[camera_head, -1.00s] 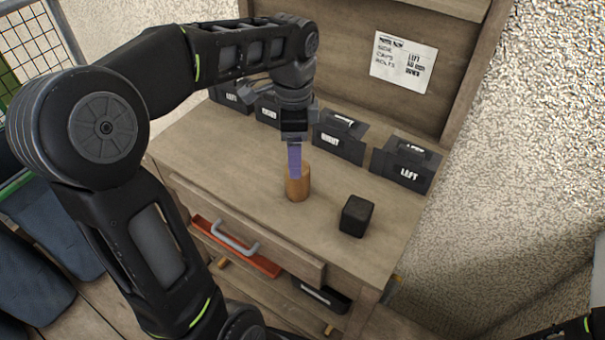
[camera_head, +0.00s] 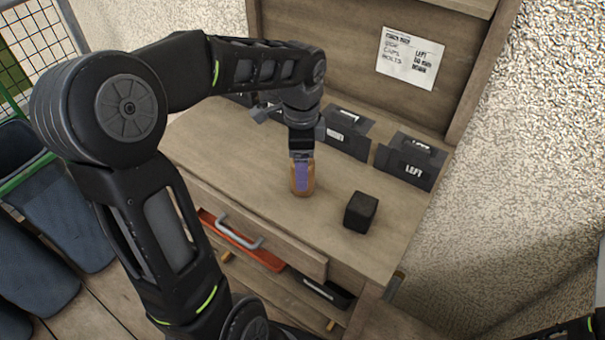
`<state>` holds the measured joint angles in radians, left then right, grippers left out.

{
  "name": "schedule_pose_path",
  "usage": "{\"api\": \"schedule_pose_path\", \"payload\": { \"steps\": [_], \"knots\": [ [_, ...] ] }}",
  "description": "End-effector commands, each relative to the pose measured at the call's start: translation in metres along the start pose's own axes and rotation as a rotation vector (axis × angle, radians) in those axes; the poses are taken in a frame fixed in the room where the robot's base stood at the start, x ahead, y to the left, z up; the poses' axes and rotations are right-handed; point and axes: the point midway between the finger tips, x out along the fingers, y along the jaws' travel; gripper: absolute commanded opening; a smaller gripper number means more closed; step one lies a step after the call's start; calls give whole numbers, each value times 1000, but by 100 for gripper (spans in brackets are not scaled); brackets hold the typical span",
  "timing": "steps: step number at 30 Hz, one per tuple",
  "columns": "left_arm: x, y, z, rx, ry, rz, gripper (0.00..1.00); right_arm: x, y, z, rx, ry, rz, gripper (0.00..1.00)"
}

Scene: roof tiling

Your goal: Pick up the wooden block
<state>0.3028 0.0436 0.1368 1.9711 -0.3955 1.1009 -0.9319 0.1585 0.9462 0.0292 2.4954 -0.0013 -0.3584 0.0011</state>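The wooden block (camera_head: 312,181), a light brown upright piece with rounded sides, stands on the workbench top (camera_head: 245,160). My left gripper (camera_head: 302,180) points straight down over it. A purple finger lies in front of the block's near side and reaches almost to its base. The other finger is hidden, so I cannot tell whether the gripper is closed on the block or only around it. My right gripper is out of view.
A black cube (camera_head: 361,211) stands right of the wooden block. Black labelled bins (camera_head: 409,160) line the back of the bench below a paper note (camera_head: 410,57). A drawer (camera_head: 255,230) is at the front. The front left of the top is clear.

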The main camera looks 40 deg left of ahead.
Motion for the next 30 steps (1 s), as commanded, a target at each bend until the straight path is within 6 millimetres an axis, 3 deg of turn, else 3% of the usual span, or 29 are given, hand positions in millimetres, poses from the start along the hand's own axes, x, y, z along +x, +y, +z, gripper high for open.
{"api": "schedule_pose_path", "payload": {
  "steps": [6, 24, 30],
  "knots": [
    [24, 0, 0, 0, 0, 0, 75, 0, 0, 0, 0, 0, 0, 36],
    [24, 0, 0, 0, 0, -1, 75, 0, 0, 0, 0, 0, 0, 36],
    [24, 0, 0, 1, 0, -1, 58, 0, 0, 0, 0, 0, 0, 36]
  ]
}}
